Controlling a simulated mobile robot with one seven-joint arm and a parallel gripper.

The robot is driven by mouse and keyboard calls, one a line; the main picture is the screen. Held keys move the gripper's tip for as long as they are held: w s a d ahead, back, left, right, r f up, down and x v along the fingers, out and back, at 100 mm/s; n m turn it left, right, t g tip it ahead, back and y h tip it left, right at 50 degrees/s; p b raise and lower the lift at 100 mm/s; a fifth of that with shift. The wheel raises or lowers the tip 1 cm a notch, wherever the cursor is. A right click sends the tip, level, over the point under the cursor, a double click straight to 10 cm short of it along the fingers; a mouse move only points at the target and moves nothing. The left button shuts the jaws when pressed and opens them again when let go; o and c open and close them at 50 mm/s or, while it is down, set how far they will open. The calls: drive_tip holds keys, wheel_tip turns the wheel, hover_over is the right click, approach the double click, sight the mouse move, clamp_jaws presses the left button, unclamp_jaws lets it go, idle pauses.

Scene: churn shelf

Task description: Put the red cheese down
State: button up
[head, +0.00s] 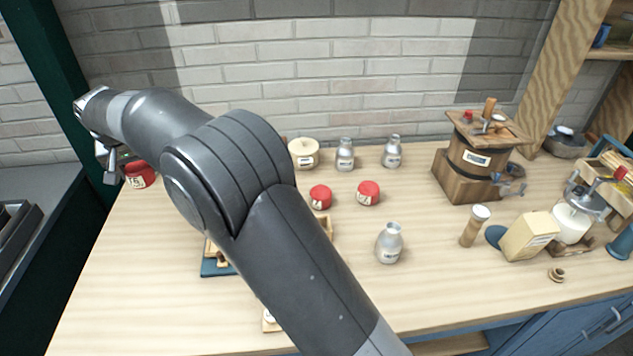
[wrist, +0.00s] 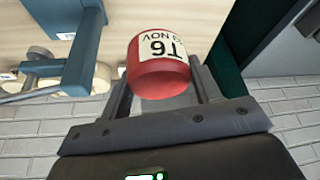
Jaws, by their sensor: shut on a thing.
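My gripper (wrist: 163,88) is shut on a red cheese (wrist: 160,79), a squat round with a white label reading T6. Its fingers lie on either side of the cheese in the wrist view. In the head view the gripper (head: 110,165) is at the far left, and the red cheese (head: 140,181) shows beside it, over the left end of the wooden table (head: 130,285). I cannot tell whether its base touches the table. Two other red cheeses, one (head: 320,197) and another (head: 368,192), stand mid-table.
A lidded cream pot (head: 303,152) and several metal churns stand at the back and middle. A wooden churn (head: 470,165) stands right. A green post (head: 60,75) rises at the left end. A blue frame (wrist: 83,55) is near the cheese in the wrist view. The front-left table looks clear.

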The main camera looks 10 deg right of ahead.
sight(137, 165)
wheel_tip(137, 165, up, 12)
drive_tip(key=w+d+m+h, duration=0.15)
drive_tip(key=w+d, duration=0.25)
drive_tip(key=d, duration=0.7)
drive_tip(key=w+d+f+m, duration=0.1)
drive_tip(key=w+d+m, duration=0.25)
drive_tip(key=d, duration=0.65)
drive_tip(key=w+d+m+h, duration=0.15)
drive_tip(key=w+d, duration=0.35)
drive_tip(key=d, duration=0.6)
drive_tip(key=s+d+m+g+h, duration=0.1)
drive_tip(key=s+d+m, duration=0.2)
drive_tip(key=d, duration=1.1)
drive_tip(key=s+d+m+g+h, duration=0.1)
drive_tip(key=s+d+m, duration=0.2)
drive_tip(key=d, duration=1.1)
drive_tip(key=s+d+m, duration=0.3)
drive_tip(key=d+m, duration=0.1)
drive_tip(key=d, duration=1.1)
drive_tip(key=shift+n, duration=0.25)
drive_tip(key=f, duration=2.7)
drive_tip(key=shift+w+a+f, duration=0.15)
drive_tip(key=shift+w+a, duration=0.05)
drive_tip(key=shift+a, duration=0.15)
